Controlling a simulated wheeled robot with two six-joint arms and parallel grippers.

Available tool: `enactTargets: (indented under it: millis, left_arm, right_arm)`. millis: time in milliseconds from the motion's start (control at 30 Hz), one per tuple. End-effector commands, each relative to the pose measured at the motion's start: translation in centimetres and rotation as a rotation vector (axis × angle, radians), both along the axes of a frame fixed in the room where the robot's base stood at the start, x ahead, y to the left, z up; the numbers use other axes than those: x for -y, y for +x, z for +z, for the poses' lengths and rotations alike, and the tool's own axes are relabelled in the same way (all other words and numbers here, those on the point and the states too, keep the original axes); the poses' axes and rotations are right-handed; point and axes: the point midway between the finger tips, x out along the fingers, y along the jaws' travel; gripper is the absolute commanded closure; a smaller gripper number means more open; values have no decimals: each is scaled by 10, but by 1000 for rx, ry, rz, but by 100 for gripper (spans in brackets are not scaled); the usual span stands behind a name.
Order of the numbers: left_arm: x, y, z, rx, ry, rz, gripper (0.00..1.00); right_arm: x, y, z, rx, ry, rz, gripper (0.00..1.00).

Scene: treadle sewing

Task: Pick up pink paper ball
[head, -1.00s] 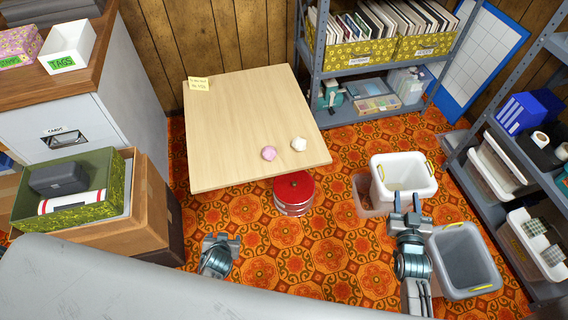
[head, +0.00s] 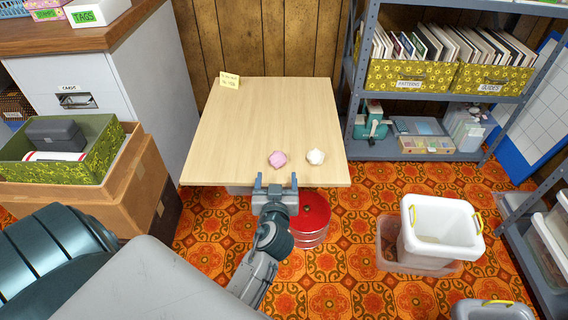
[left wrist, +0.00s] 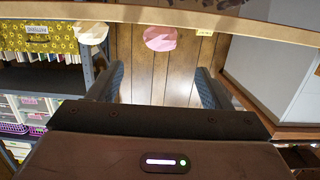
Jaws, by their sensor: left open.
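The pink paper ball (head: 277,159) lies on the wooden table (head: 262,120) near its front edge. A white paper ball (head: 316,157) lies just right of it. My left gripper (head: 276,181) is open and empty at the table's front edge, its fingers pointing toward the pink ball, apart from it. In the left wrist view, the pink ball (left wrist: 160,38) shows beyond and between the open fingers (left wrist: 160,78), and the white ball (left wrist: 93,33) is to the left. My right gripper is not in view.
A red round tin (head: 310,215) stands on the floor below the table's front edge. A white bin (head: 440,230) is on the right. A yellow note (head: 230,80) is at the table's back left. The table's middle is clear.

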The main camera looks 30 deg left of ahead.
Motion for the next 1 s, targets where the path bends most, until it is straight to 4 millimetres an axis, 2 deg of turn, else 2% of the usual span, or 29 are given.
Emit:
enactTargets:
  millis: [100, 367, 600, 933, 1000]
  left_arm:
    - [-10, 17, -3, 1, 2, -2, 28]
    - [-21, 35, -11, -2, 2, -1, 28]
    - [-39, 64, -20, -2, 3, -2, 28]
    - [-42, 70, -21, -4, 0, -1, 28]
    - [-42, 70, -21, -4, 0, -1, 40]
  right_arm:
    - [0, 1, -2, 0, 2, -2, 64]
    - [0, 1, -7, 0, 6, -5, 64]
    - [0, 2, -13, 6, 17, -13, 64]
    - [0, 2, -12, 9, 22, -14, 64]
    - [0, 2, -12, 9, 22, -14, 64]
